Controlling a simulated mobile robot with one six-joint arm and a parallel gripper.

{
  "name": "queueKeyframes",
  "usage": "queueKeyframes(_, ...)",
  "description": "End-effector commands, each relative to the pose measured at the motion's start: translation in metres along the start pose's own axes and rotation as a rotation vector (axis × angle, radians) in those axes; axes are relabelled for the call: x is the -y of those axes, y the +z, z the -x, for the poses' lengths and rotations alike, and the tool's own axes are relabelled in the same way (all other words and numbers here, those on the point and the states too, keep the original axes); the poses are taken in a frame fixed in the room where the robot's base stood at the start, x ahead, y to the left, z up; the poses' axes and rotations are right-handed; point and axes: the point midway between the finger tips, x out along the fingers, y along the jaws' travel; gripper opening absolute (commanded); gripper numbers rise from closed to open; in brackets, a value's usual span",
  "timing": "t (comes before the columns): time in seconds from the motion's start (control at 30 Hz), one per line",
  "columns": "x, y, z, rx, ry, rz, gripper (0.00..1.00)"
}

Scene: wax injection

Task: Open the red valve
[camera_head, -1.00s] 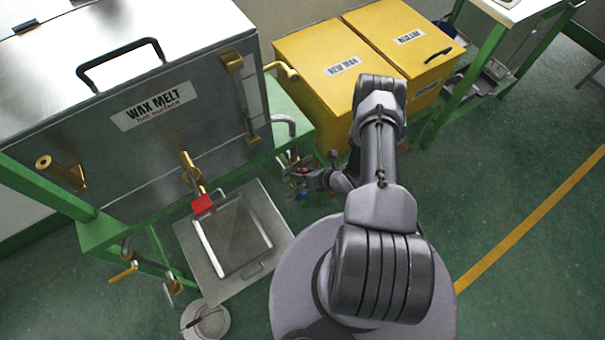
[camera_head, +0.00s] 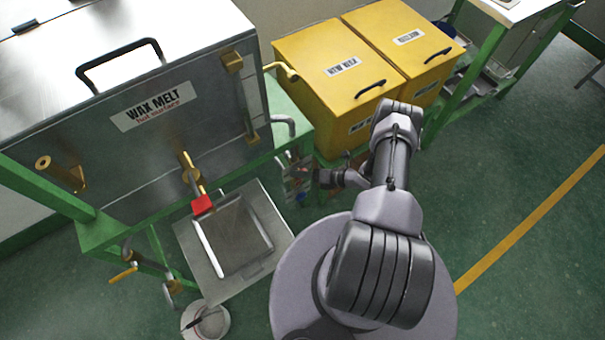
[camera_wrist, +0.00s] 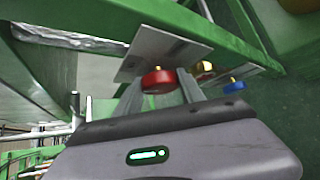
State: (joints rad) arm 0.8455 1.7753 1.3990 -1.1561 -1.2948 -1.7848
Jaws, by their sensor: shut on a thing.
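The red valve (camera_wrist: 157,78) is a round red knob with a small brass-coloured centre. In the wrist view it sits in front of a grey plate (camera_wrist: 150,52). My gripper (camera_wrist: 160,86) has one finger on each side of the knob and is shut on it. In the head view my gripper (camera_head: 303,175) is low beside the green bench, left of the yellow boxes. There the knob is too small and covered to make out clearly.
A blue knob (camera_wrist: 233,86) is close on the right of my gripper. In the head view, the wax melt tank (camera_head: 200,130) has a red-handled tap (camera_head: 202,204) above a metal tray (camera_head: 205,265). Yellow boxes (camera_head: 320,85) stand behind my arm. Floor at right is clear.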

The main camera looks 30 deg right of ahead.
Motion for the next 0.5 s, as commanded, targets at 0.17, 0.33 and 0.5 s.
queueKeyframes(0.17,0.0017,-0.0011,-0.0002,0.001,0.106,-0.105,0.06)
queueKeyframes(0.33,0.002,-0.0013,-0.0003,0.001,0.194,-0.193,0.06)
queueKeyframes(0.5,0.002,-0.0013,-0.0005,0.001,0.259,-0.259,0.06)
